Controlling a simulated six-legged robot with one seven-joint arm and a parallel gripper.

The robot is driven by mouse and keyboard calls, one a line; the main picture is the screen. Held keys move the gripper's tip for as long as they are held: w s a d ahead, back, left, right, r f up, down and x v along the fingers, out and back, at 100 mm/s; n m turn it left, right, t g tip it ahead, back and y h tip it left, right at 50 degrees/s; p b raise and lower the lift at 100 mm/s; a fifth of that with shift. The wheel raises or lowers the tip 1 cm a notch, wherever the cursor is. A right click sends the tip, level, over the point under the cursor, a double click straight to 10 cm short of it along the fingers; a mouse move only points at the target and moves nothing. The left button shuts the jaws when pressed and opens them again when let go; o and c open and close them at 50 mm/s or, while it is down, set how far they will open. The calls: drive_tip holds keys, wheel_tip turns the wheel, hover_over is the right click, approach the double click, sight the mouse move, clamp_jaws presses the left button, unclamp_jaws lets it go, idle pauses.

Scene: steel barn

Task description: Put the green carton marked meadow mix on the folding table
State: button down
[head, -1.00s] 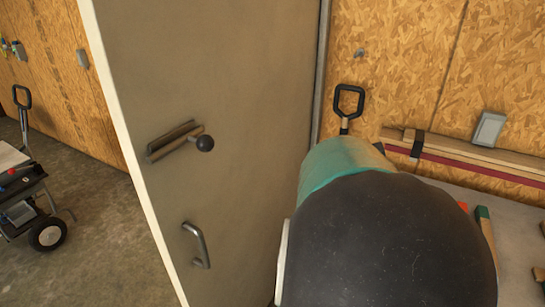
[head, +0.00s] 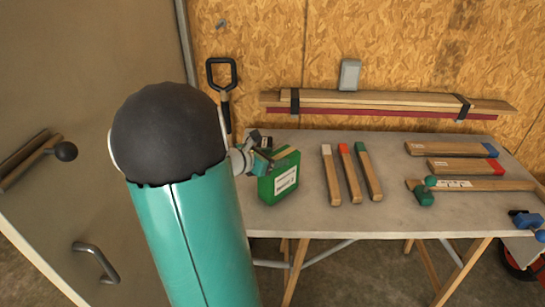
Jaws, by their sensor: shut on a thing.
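A green carton (head: 279,190) with a white label shows in the head view, at the left end of the folding table (head: 345,222). The writing on its label is too small to read. My gripper (head: 272,163) is shut on the carton's upper part, and my teal and black arm hides part of the gripper's left side. The carton is upright, slightly tilted in the picture. I cannot tell whether its base touches the tabletop or is held just above it.
Several wooden pieces with coloured ends (head: 351,175) lie on the table, and a green-headed tool (head: 424,192) and a blue clamp (head: 527,220) are at the right. Bare tabletop lies between. A grey door (head: 60,120) stands at the left.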

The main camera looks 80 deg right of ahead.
drive_tip(key=shift+f, duration=0.1)
drive_tip(key=shift+c, duration=2.4)
unclamp_jaws()
drive_tip(key=shift+r, duration=0.2)
drive_tip(key=v, duration=1.2)
